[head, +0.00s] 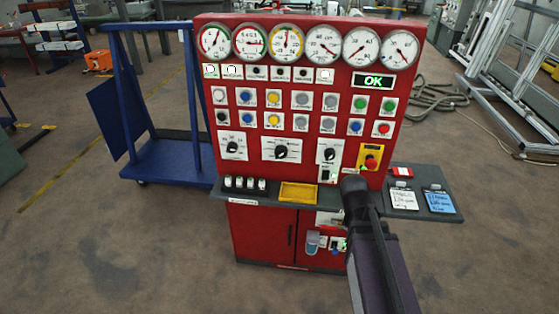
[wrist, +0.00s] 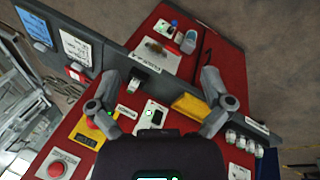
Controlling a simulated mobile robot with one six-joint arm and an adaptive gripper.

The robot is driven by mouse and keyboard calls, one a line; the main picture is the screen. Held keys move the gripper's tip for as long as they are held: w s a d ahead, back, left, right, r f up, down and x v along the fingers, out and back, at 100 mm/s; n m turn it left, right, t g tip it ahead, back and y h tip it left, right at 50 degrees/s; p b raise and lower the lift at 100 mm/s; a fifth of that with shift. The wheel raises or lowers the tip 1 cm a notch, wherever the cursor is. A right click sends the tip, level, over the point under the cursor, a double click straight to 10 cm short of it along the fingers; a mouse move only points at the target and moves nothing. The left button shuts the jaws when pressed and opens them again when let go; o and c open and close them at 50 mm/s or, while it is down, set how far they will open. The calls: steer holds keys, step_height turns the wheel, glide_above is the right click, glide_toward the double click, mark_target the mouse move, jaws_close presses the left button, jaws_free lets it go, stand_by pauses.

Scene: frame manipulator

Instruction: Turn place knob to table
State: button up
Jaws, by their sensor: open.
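Three more black knobs, left (head: 233,146), middle (head: 281,151) and right (head: 330,154), sit on white plates on the red panel. I cannot read the knob labels or settings.
A yellow tray (head: 298,193) and several small counters (head: 244,183) are on the shelf to the left. A red-and-white switch (head: 402,171) and clipboards (head: 404,200) are to the right. A red emergency button (head: 370,161) protrudes above. A blue cart (head: 170,160) stands left.

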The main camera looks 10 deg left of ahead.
steer(key=w+a+f+n+t+h+b, duration=0.3)
steer(key=w+n+t+b, duration=0.15)
steer(key=w+n, duration=0.3)
steer(key=n+t+y+b, duration=0.4)
steer(key=n+t+b, duration=0.85)
steer(key=n, duration=1.25)
glide_toward(280, 156)
steer(key=s+r+g+b, duration=0.1)
steer(key=s, duration=0.1)
steer(key=shift+s+a+r, duration=0.15)
steer(key=shift+r, duration=0.05)
steer(key=w, duration=0.4)
steer(key=w+d, duration=0.1)
steer(key=w, duration=0.8)
steer(key=shift+w+d, duration=0.15)
steer(key=shift+w, duration=0.25)
steer(key=shift+c, duration=0.2)
steer(key=c, duration=1)
